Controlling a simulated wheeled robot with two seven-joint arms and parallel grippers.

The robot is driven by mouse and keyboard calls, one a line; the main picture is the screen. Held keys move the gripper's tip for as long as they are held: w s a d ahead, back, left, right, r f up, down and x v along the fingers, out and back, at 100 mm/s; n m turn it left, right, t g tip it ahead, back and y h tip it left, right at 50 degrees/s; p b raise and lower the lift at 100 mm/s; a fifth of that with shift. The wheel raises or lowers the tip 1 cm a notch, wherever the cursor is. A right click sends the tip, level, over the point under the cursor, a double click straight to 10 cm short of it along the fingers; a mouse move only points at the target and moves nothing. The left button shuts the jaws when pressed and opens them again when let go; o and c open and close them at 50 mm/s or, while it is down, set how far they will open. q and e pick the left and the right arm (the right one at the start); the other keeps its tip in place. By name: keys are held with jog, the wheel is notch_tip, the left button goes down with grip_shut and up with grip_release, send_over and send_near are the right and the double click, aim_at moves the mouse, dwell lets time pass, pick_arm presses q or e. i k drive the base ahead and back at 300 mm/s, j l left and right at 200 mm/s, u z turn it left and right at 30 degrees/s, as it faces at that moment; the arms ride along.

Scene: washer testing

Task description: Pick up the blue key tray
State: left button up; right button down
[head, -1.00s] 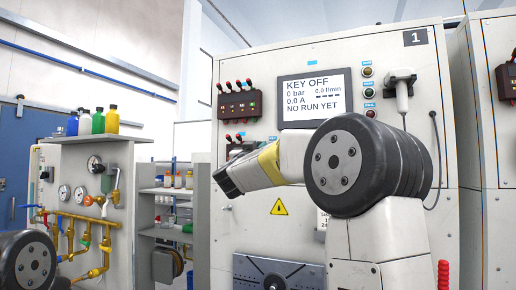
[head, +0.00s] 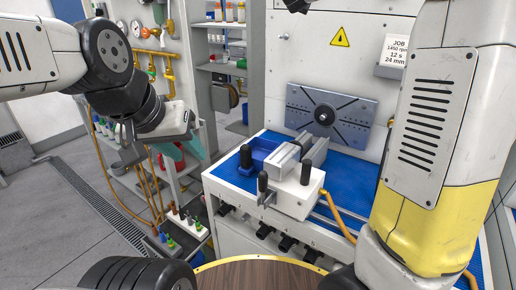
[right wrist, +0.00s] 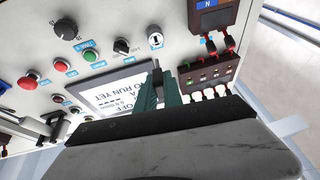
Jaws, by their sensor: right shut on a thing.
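I cannot tell what that thing is.
A white and grey vise (head: 298,190) with black handles stands on the blue mat (head: 345,176). A slotted grey plate (head: 331,113) is upright behind it. A rack of small coloured items (head: 183,222) is left of the bench. Brass pipes (head: 155,62) stand at the back left.

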aim_at(250, 156)
jog(key=i+j+z, duration=0.2)
jog(key=j, duration=0.2)
jog(key=i+j+z, duration=0.2)
jog(key=j, duration=0.2)
jog(key=k+j, duration=1)
jog(key=k, duration=0.25)
